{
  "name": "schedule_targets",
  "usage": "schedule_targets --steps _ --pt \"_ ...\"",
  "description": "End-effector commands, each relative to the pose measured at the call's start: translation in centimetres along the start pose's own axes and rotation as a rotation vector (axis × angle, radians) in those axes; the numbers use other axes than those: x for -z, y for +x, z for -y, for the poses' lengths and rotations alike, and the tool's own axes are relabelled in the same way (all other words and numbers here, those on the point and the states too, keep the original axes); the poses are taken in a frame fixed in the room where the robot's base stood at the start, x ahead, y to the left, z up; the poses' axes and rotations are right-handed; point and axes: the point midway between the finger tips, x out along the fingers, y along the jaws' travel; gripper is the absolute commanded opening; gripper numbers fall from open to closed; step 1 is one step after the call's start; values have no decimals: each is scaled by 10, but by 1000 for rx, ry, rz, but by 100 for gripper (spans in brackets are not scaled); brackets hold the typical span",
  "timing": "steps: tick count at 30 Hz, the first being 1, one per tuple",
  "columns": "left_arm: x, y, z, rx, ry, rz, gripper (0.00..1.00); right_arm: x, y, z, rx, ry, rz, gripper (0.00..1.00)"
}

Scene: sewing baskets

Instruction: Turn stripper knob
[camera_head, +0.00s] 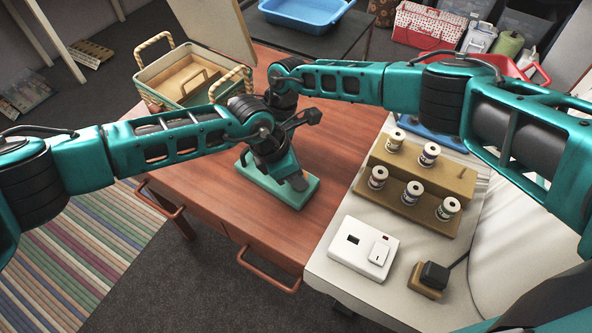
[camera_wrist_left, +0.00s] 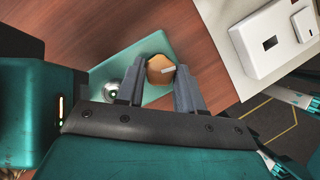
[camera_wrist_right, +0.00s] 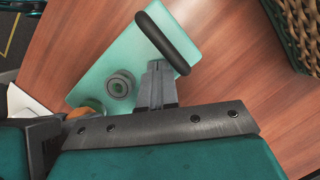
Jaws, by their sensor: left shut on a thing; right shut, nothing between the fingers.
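The stripper has a flat green base (camera_head: 262,182) on the brown table. In the left wrist view its round orange-tan knob (camera_wrist_left: 160,68) with a pale pointer line sits between the fingers. My left gripper (camera_wrist_left: 161,80) is shut on the knob from above. A shiny round metal part (camera_wrist_left: 113,91) is beside it. My right gripper (camera_wrist_right: 157,72) is shut and empty above the green base. Its tips are close to the dark oblong handle (camera_wrist_right: 163,43); I cannot tell if they touch. A grey round part (camera_wrist_right: 121,85) is left of the fingers. In the head view the arms hide most of the stripper.
A woven basket (camera_head: 150,98) stands at the table's back left. On the right, a white surface (camera_head: 330,268) holds a white switch box (camera_head: 350,262), a tan spool stand (camera_head: 455,183) and a black plug block (camera_head: 433,276). The front of the brown table is clear.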

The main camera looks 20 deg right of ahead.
Motion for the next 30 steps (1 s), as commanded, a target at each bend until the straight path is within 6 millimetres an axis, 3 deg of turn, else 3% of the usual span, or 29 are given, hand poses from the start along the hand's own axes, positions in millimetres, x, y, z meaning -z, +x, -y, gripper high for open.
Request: schedule_targets --steps 15,16,23,30 --pt "-1 2 3 14 20 2 6 3 5 -3 -7 1 -7 0" --pt "-1 1 3 14 20 2 40 3 5 -3 -7 1 -7 0" --pt "-1 1 2 11 19 2 62 3 5 -3 -7 1 -7 0" --pt "0 0 1 9 18 1 63 3 5 -3 -8 2 -7 0"
